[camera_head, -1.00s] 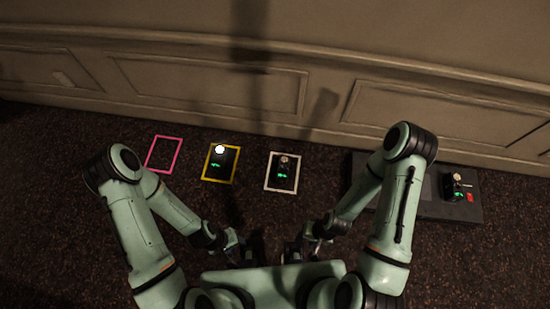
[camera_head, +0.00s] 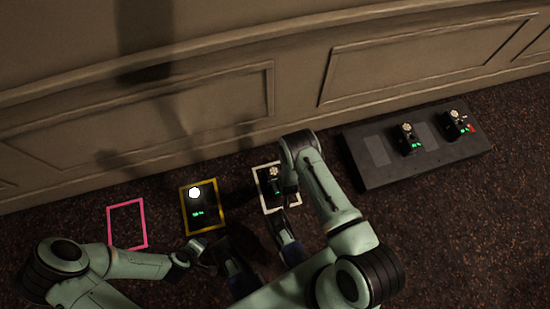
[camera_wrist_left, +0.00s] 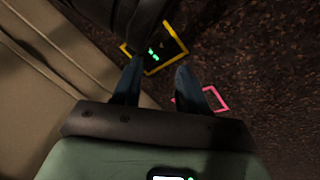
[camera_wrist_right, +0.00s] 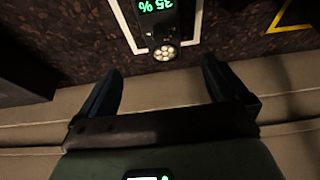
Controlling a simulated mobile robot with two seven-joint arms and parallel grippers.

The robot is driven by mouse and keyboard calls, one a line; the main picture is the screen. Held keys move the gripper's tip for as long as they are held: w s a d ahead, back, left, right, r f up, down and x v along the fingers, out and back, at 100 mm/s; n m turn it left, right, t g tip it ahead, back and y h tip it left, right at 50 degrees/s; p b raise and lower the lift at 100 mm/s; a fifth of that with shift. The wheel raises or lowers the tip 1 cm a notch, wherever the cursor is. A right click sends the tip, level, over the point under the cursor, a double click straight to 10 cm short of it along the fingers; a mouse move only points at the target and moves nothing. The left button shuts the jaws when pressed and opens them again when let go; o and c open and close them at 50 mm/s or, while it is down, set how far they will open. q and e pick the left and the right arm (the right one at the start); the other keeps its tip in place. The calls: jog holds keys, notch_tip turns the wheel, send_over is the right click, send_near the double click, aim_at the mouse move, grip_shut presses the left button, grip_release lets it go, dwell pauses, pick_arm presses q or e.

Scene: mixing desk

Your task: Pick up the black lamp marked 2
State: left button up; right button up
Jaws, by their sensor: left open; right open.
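Several small black lamps with green displays show in the head view; I cannot read a 2 on any. One lamp (camera_head: 198,210) with a lit white top stands in the yellow frame. Another lamp (camera_head: 270,184) stands in the white frame, partly hidden by my right arm. Two more lamps, the left one (camera_head: 407,140) and the right one (camera_head: 454,124), stand on the dark desk. My right gripper (camera_wrist_right: 160,68) is open and empty, with the white-frame lamp (camera_wrist_right: 160,22) beyond its fingers, display reading 35 %. My left gripper (camera_wrist_left: 158,66) is open and empty near the yellow frame.
The dark desk (camera_head: 375,178) lies along the panelled wall (camera_head: 210,110) at the right. The pink frame (camera_head: 145,232) is empty. The yellow frame (camera_head: 218,212) and white frame (camera_head: 297,198) lie on the carpet. Carpet at lower right is clear.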

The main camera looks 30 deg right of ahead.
aim_at(272, 171)
jog(key=b+x, duration=0.3)
jog(key=x, duration=0.4)
jog(key=shift+s, duration=0.1)
jog(key=b+x, duration=0.1)
jog(key=x, duration=0.1)
jog(key=b+x, duration=0.2)
jog(key=x, duration=0.1)
jog(key=shift+a+f, duration=0.15)
jog(key=shift+f, duration=0.25)
pick_arm(q)
jog(key=s+a+f+g, duration=0.1)
jog(key=s+f+g, duration=0.3)
jog(key=s+f, duration=0.5)
jog(key=s, duration=0.3)
jog(key=shift+a+n+g, duration=0.3)
jog(key=shift+a+n, duration=0.1)
jog(key=shift+s, duration=0.1)
pick_arm(e)
jog(key=shift+c, duration=0.3)
grip_shut()
jog(key=shift+w+r, duration=0.15)
jog(key=shift+w, duration=0.1)
